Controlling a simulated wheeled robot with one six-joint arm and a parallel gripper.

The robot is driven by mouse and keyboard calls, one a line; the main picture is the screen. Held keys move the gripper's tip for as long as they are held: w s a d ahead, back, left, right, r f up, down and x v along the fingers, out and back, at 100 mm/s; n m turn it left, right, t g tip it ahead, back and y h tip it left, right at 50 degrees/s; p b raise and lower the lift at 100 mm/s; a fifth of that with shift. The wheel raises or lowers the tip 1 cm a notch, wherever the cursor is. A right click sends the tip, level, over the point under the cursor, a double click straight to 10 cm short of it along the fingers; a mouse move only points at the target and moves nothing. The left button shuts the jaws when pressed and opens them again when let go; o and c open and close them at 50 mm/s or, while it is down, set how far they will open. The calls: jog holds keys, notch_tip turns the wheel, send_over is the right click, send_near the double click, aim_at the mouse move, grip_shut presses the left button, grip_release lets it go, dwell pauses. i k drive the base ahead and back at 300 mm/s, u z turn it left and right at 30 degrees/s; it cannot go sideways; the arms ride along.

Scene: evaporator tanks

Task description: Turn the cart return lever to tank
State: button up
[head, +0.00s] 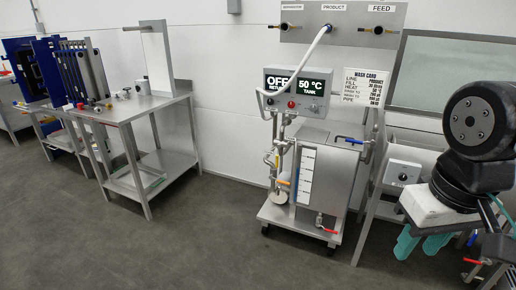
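The steel cart (325,185) stands on the floor in the middle of the head view. Its control box (298,91) has a display reading "OFF" and "50 °C", with smaller words below that include "TANK"; a hose partly covers it. Several handles show on the cart: a blue one (349,139) at the top right, a small orange one (283,182) on the left pipework and a red one (328,231) low in front. I cannot tell which is the return lever. My gripper (422,244), with teal fingers, is at the right, apart from the cart; its fingers are spread and empty.
A wall panel (342,22) with labelled ports holds the white hose (308,50) running down to the cart. A wash card (366,87) hangs behind. A steel stand with a grey box (403,173) is between cart and arm. A steel table (130,106) stands left. Floor in front is clear.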

aim_at(278, 146)
jog(key=u, duration=0.05)
jog(key=i, duration=0.15)
jog(key=z, duration=0.05)
jog(key=k, duration=0.6)
jog(key=z, duration=0.45)
jog(key=i, duration=1.5)
jog(key=u, duration=0.7)
